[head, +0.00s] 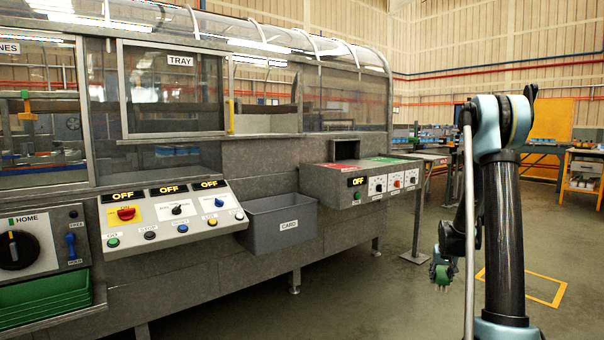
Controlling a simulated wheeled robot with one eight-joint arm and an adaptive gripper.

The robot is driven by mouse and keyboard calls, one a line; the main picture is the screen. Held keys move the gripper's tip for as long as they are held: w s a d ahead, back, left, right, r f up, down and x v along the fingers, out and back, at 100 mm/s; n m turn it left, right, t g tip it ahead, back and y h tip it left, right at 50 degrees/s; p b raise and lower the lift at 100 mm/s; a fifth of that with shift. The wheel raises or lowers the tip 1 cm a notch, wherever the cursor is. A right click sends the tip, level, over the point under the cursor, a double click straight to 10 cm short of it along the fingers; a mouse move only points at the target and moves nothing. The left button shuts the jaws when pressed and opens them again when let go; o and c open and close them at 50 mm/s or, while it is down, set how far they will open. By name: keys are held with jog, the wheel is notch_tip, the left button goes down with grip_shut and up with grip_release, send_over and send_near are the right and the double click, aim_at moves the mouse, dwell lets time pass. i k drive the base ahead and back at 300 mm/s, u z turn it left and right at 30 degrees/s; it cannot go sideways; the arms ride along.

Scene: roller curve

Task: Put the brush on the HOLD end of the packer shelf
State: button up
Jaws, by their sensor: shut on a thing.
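My gripper (441,280) hangs low beside my upright arm, over open floor to the right of the machine. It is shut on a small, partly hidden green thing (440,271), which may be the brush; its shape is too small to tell. A steel shelf (352,176) juts from the machine's right end. It has a red patch (340,166) on its left part and a green patch (387,160) on its right part. Their lettering is too small to read, so I cannot tell which end is HOLD. My gripper is apart from the shelf, lower and to its right.
A grey CARD bin (280,222) hangs left of the shelf. A sloped panel (172,215) with OFF displays and a green tray (42,300) are farther left. A shelf post (415,225) stands near my arm. A yellow floor outline (545,297) lies right; floor in front is clear.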

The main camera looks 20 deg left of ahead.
aim_at(362, 175)
jog(key=u, duration=0.7)
jog(key=i, duration=1)
jog(key=z, duration=0.05)
